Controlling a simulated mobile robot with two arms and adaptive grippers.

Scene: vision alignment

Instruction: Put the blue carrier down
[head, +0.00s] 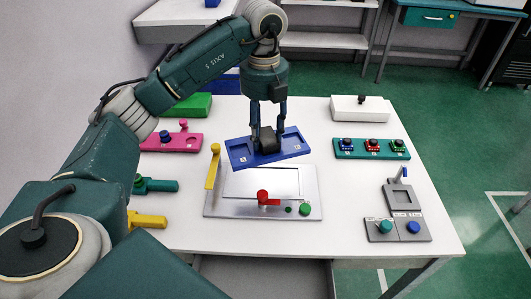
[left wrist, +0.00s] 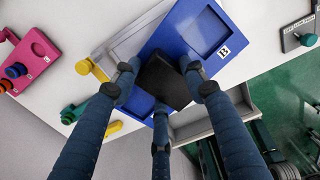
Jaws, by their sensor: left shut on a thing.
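The blue carrier (head: 240,152) is a flat blue tray with shallow recesses and a black block-like grip (head: 269,140) in its middle. My left gripper (head: 267,128) points down and is shut on this black grip. In the head view the carrier appears over the back part of a grey fixture plate (head: 225,207); I cannot tell how far above it. In the left wrist view the carrier (left wrist: 203,32) shows a white "B" label, and the gripper fingers (left wrist: 165,85) close around the black grip. My right gripper is not in view.
The fixture has a yellow lever (head: 213,166), a red knob (head: 263,198) and a green button (head: 305,208). A pink holder (head: 183,143) stands left; a green tray (head: 362,155) with several pieces and a grey button station (head: 397,229) stand right. White table shows between them.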

